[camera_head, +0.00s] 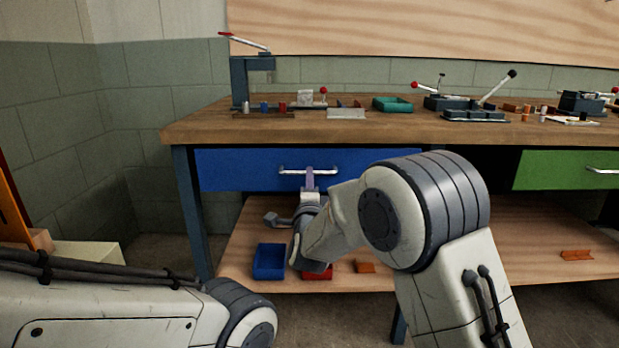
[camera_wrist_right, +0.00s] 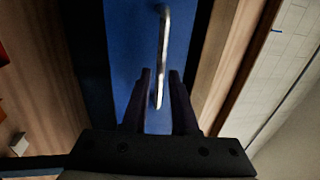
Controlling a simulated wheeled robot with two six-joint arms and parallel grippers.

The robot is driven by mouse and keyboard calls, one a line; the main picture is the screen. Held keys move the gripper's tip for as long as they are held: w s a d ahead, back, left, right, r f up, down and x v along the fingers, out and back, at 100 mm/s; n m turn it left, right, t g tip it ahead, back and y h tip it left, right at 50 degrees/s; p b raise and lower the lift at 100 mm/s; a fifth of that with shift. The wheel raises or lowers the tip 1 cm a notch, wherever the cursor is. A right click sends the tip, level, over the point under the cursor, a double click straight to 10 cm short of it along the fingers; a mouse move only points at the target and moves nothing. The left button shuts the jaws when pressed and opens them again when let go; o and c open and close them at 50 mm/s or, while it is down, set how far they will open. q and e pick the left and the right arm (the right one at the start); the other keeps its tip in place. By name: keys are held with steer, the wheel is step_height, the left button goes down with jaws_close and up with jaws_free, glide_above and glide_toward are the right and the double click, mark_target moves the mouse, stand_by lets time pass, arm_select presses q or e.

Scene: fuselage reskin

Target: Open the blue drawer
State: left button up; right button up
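The blue drawer (camera_head: 235,169) sits under the left part of the wooden workbench and looks shut, its front flush with the bench. Its silver bar handle (camera_head: 290,171) is at the middle of the front. My right gripper (camera_head: 309,177) is at the handle. In the right wrist view the handle (camera_wrist_right: 163,50) runs between the two fingertips of the right gripper (camera_wrist_right: 160,75), with gaps on both sides, so the gripper is open around it. The blue drawer front (camera_wrist_right: 132,45) fills the background there. My left gripper is out of view; only part of my left arm shows.
The wooden bench top (camera_head: 400,130) carries a lever press (camera_head: 240,80), a green tray (camera_head: 392,104) and small parts. A green drawer (camera_head: 550,170) is at the right. The lower shelf (camera_head: 500,255) holds a blue bin (camera_head: 269,261) and a red bin (camera_head: 318,273).

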mark_target(308, 149)
steer(key=shift+w+r, duration=0.15)
steer(key=shift+w, duration=0.75)
steer(key=shift+w+r, duration=0.15)
steer(key=shift+w, duration=0.7)
jaws_close()
